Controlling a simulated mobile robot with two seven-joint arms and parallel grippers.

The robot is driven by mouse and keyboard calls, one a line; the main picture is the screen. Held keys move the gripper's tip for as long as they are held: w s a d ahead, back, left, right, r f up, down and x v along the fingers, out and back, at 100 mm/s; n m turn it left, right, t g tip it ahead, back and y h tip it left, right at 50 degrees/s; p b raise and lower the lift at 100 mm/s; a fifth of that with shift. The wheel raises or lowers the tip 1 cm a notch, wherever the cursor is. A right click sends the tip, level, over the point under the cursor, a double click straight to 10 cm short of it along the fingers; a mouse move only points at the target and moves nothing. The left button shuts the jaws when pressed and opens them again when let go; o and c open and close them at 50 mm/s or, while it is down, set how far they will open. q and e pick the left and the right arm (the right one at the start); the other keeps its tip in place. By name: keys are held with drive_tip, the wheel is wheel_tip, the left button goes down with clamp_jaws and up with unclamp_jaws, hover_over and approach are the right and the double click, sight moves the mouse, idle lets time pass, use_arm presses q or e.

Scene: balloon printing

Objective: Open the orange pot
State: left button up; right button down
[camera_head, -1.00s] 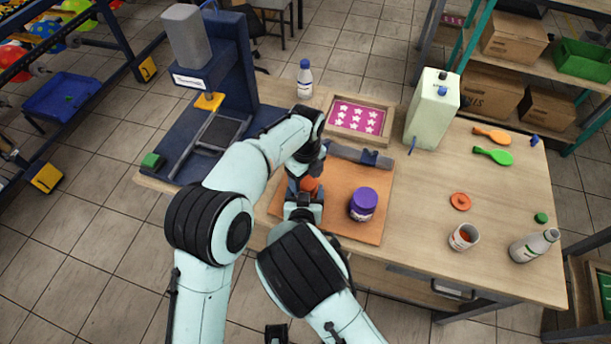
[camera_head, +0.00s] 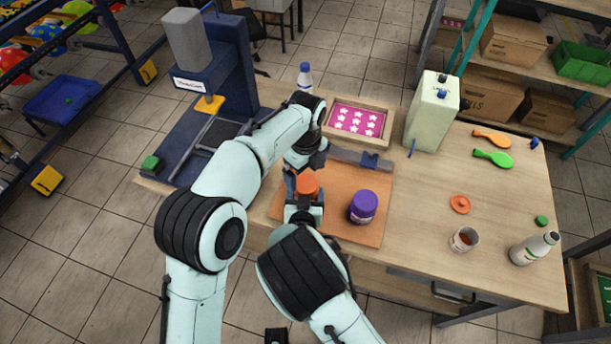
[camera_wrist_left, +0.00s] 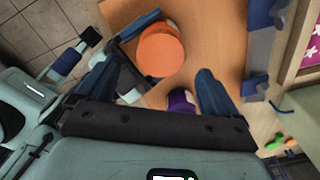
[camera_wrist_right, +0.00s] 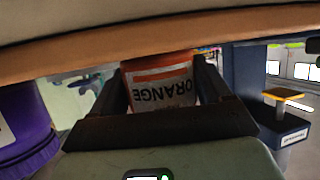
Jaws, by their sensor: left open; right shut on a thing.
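The orange pot (camera_head: 306,184) stands upright on the wooden board, its flat orange top facing up. My right gripper (camera_head: 304,206) is shut on its side from the near side. In the right wrist view the pot's white ORANGE label (camera_wrist_right: 160,90) shows upside down between the fingers. My left gripper (camera_head: 312,160) is open and empty, just above and beyond the pot. In the left wrist view the round orange lid (camera_wrist_left: 160,50) lies ahead of the spread fingers (camera_wrist_left: 160,75), apart from them.
A purple pot (camera_head: 363,206) stands on the board (camera_head: 345,178) close to the right. A dark press (camera_head: 215,90) is at the left and a framed star screen (camera_head: 357,118) behind. An orange disc (camera_head: 460,202), a cup (camera_head: 464,239) and a bottle (camera_head: 534,247) stand at the right.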

sight(306, 183)
use_arm(q)
drive_tip(key=shift+r, duration=0.15)
drive_tip(key=shift+c, duration=0.3)
drive_tip(key=shift+d+r+m, duration=0.15)
drive_tip(key=shift+r+m, duration=0.55)
drive_tip(key=shift+m, duration=0.1)
drive_tip(key=shift+r+m, duration=0.8)
drive_tip(key=shift+r, duration=0.1)
drive_tip(key=shift+w+f, duration=0.1)
drive_tip(key=shift+f, duration=3.8)
drive_tip(key=c, duration=1.1)
drive_tip(key=shift+n, duration=1.6)
drive_tip(key=o, duration=1.2)
drive_tip(key=shift+c, duration=0.2)
